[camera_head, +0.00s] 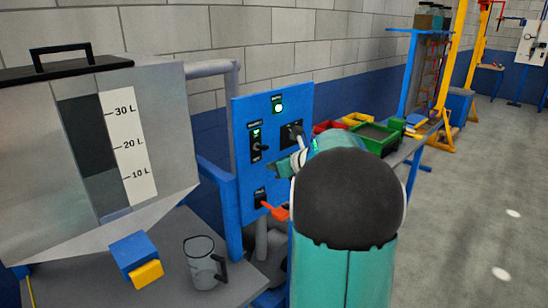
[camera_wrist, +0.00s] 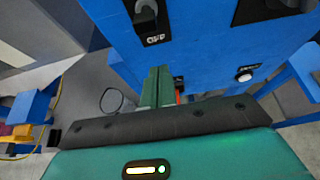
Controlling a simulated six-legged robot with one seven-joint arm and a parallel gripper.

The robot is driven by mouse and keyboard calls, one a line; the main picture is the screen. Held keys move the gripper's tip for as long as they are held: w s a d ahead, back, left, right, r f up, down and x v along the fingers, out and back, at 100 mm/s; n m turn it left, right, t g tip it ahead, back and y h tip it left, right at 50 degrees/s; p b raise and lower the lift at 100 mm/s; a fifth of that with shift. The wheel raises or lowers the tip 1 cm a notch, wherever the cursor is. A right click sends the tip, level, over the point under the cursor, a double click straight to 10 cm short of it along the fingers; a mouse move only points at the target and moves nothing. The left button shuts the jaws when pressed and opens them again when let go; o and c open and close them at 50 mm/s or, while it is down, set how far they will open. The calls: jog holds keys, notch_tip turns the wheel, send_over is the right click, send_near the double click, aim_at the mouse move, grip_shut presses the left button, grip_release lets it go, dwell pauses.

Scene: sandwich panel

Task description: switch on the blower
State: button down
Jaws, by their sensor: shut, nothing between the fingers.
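A blue control panel (camera_head: 290,155) stands upright behind my arm; it also shows in the wrist view (camera_wrist: 205,45). It carries a dark switch (camera_head: 257,147) at the left, a dark switch (camera_head: 291,134) at the right, and a lower switch with an orange-red handle (camera_head: 275,211). The labels are too small to read, so I cannot tell which is the blower's. My gripper (camera_head: 277,169) is shut and empty in front of the panel, between the upper switches and the orange handle. Its green fingers (camera_wrist: 157,87) are together in the wrist view, partly hiding a red piece (camera_wrist: 179,97).
A grey hopper (camera_head: 170,180) with a litre scale stands left. A jug (camera_head: 201,262) and a blue-yellow block (camera_head: 133,255) lie on the bench below. Green bin (camera_head: 378,138) and other bins stand right of the panel.

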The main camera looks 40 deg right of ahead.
jog(key=r+v, duration=0.1)
jog(key=v, duration=0.8)
jog(key=shift+r, duration=0.25)
jog(key=s+a+f+n+g+y, duration=0.2)
jog(key=a+n+g+y, duration=0.15)
jog(key=a+n, duration=1.6)
jog(key=s+a+f+n+g+h, duration=0.2)
jog(key=s+a+f+n, duration=0.1)
jog(key=s+a+n, duration=0.4)
jog(key=s+a+f+n+g+h, duration=0.1)
jog(key=s+a+f+n+h, duration=0.1)
jog(key=s+a+n, duration=0.4)
jog(key=a+f+n, duration=0.1)
jog(key=a+n, duration=0.2)
jog(key=a, duration=0.2)
jog(key=shift+s+a+g, duration=0.35)
jog(key=shift+s, duration=0.05)
